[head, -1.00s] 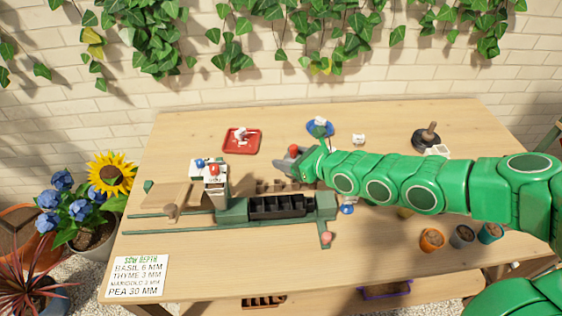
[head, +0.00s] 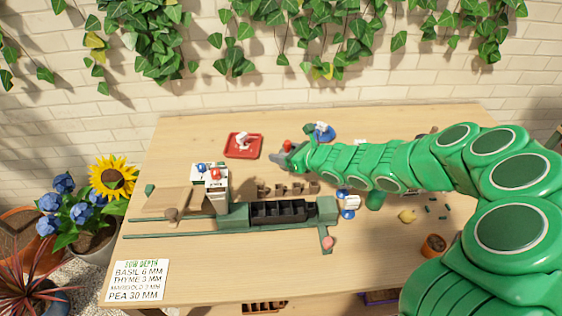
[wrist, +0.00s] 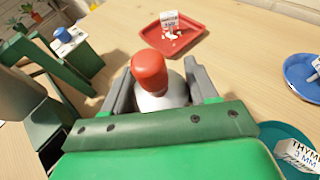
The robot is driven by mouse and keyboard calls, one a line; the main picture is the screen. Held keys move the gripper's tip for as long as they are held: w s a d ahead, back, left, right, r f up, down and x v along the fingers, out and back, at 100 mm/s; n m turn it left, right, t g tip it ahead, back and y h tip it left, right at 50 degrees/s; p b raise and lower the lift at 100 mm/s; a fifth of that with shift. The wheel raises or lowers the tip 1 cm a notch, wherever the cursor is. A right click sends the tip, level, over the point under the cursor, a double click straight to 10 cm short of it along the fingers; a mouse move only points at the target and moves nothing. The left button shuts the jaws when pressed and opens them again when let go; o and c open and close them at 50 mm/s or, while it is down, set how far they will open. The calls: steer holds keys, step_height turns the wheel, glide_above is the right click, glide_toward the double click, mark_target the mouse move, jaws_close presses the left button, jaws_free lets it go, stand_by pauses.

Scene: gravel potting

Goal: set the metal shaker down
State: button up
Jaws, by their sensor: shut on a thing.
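The metal shaker has a red cap and a pale silvery body. In the wrist view the shaker (wrist: 150,72) stands between my two grey fingers, its cap towards the camera. My gripper (wrist: 162,88) is shut on it. In the head view my gripper (head: 281,158) is over the back middle of the table, right of the red tray, with the red cap (head: 287,145) showing above the fingers. The shaker's lower part is hidden by my gripper. I cannot tell whether its base touches the table.
The red tray (head: 231,153) holds a white tag and small pieces. A blue saucer (head: 331,137) lies just behind my gripper. A green planting rig with a black cell tray (head: 281,212) is in front. Bare wood lies between the red tray and my gripper.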

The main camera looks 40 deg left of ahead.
steer(key=shift+w+a+f, duration=0.35)
steer(key=shift+a+f, duration=0.15)
steer(key=shift+f, duration=0.25)
steer(key=shift+w+a+f, duration=0.4)
steer(key=shift+a+f, duration=0.1)
steer(key=shift+f, duration=0.25)
steer(key=shift+w+a+f, duration=0.35)
steer(key=shift+a+f, duration=0.15)
steer(key=shift+f, duration=1.8)
steer(key=shift+f, duration=0.15)
steer(key=o, duration=1.1)
steer(key=shift+w, duration=0.1)
steer(key=shift+r, duration=0.2)
steer(key=shift+v, duration=5.95)
